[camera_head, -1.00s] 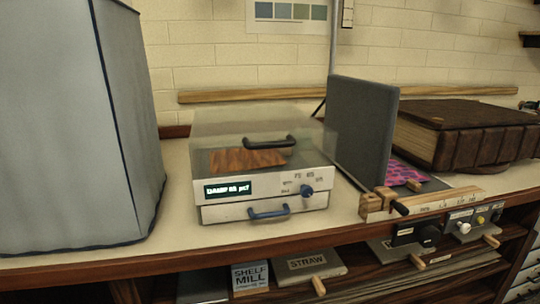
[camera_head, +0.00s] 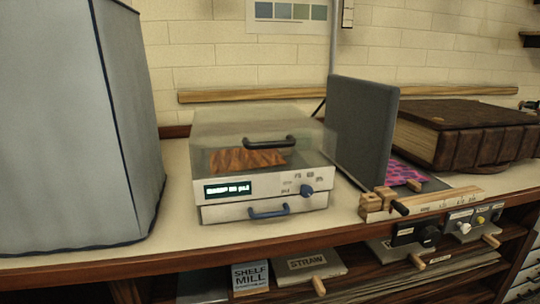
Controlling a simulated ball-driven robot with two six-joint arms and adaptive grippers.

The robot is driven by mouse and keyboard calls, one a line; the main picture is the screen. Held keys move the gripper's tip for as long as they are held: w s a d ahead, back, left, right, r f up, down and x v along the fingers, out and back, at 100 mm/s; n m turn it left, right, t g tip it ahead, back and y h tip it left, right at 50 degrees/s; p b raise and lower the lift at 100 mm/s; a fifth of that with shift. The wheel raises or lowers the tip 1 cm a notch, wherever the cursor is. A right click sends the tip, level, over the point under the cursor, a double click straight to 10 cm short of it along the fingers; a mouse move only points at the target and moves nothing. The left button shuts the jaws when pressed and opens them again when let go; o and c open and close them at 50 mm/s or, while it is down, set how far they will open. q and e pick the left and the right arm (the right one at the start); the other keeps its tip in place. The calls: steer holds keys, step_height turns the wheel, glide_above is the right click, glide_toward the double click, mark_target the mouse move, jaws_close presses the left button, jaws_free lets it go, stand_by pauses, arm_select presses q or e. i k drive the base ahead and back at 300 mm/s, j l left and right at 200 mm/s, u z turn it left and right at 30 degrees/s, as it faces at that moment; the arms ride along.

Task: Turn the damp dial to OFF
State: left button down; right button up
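The damp dial is a blue knob (camera_head: 307,191) on the right of the front panel of a white box unit (camera_head: 235,211). Small marks sit around the knob, too blurred to read now. A lit display (camera_head: 228,189) on the left of the panel shows text that is hard to read. A clear cover with a black handle (camera_head: 270,142) is on top, with a brown wood-grained piece (camera_head: 246,160) under it. A drawer with a blue handle (camera_head: 268,212) is below the panel. Neither of my grippers is in view.
A tall grey covered block (camera_head: 70,130) stands at the left. A dark grey upright panel (camera_head: 361,130), a wooden scale bar (camera_head: 430,202) and a thick brown book (camera_head: 470,135) stand at the right. Labelled boards (camera_head: 308,267) lie on the shelf below. The counter before the unit is narrow.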

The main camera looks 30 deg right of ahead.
mark_target(306, 191)
steer(key=z, duration=0.75)
